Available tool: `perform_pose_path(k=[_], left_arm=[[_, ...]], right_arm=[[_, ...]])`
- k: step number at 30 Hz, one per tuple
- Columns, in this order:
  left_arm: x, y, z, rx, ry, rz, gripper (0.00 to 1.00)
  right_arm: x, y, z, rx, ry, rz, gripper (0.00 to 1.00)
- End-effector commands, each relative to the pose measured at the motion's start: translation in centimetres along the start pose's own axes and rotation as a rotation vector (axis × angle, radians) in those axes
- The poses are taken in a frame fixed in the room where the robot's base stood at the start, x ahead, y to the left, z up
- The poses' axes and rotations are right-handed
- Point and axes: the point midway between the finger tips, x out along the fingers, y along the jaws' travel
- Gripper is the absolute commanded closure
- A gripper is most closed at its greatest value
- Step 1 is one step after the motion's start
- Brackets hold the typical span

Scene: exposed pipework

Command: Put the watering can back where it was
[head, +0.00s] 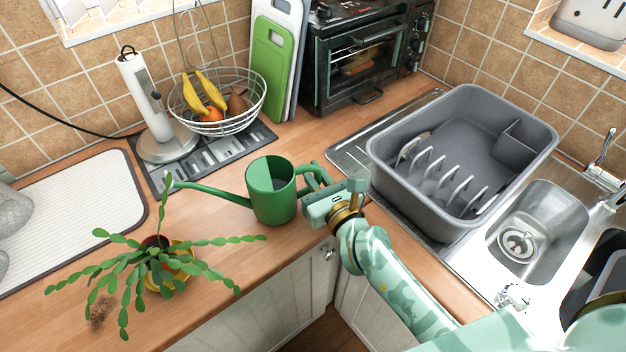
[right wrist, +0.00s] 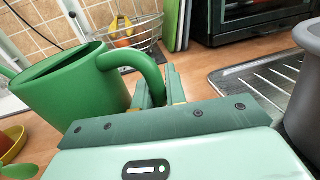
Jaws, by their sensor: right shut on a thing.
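The green watering can (head: 271,192) is upright over the wooden counter, its long spout reaching left toward the potted plant (head: 165,262). I cannot tell whether its base touches the counter. My right gripper (head: 318,184) is shut on the can's handle, on the can's right side. In the right wrist view the can (right wrist: 75,92) fills the left, and its curved handle runs down between the fingers of the gripper (right wrist: 158,92). My left gripper is not in view.
A wire fruit basket (head: 217,100) and a paper towel holder (head: 150,110) stand behind the can. A grey dish rack (head: 462,160) sits right of my gripper beside the sink (head: 540,225). A drying mat (head: 75,215) lies far left. Bare counter shows around the can.

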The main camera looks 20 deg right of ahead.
Motion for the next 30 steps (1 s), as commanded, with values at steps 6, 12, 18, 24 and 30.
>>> perform_pose_path(k=[6,12,18,24,30], left_arm=[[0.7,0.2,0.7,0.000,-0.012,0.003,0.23],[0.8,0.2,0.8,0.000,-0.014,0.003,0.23],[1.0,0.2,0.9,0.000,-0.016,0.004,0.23],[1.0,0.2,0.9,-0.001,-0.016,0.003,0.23],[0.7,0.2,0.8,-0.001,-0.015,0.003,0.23]], right_arm=[[0.0,0.0,-1.3,-0.001,-0.003,-0.001,1.00],[0.0,0.0,-1.4,-0.001,-0.003,0.000,1.00],[0.0,0.0,-1.6,-0.001,-0.001,0.000,0.65],[0.0,0.0,-1.6,-0.002,-0.001,0.000,0.65],[-1.1,0.0,-1.4,-0.001,0.002,0.000,0.65]])
